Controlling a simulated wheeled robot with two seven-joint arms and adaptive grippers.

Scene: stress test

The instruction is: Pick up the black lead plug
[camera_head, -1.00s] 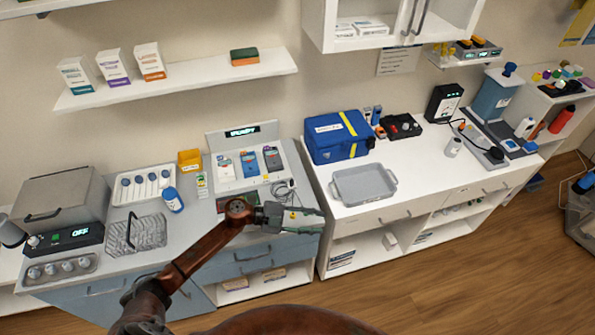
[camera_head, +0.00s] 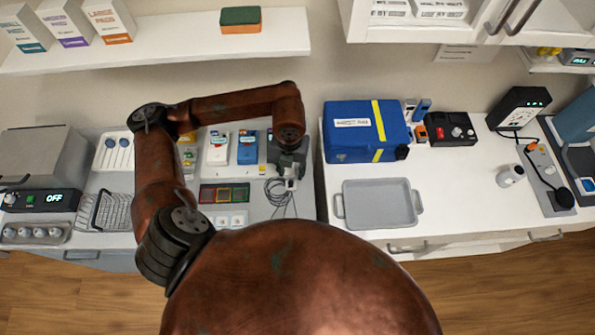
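My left gripper (camera_head: 289,168) is over the right end of the device station on the left counter, pointing down. I see it from above and behind, so I cannot tell whether its fingers are open or shut. A coiled grey lead (camera_head: 278,192) lies just below it in the picture, with strands running toward the counter's front edge. A small pale piece shows at the fingertips, and I cannot tell whether it is part of the gripper. I cannot make out the black lead plug; the gripper may cover it. My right gripper is not in view.
Handheld devices (camera_head: 247,147) stand left of the gripper, partly behind my arm. Coloured tiles (camera_head: 224,193) lie in front of them. On the right counter are a blue bag (camera_head: 350,147), a grey tray (camera_head: 379,204) and a black box (camera_head: 450,129). A wall shelf (camera_head: 180,38) runs above.

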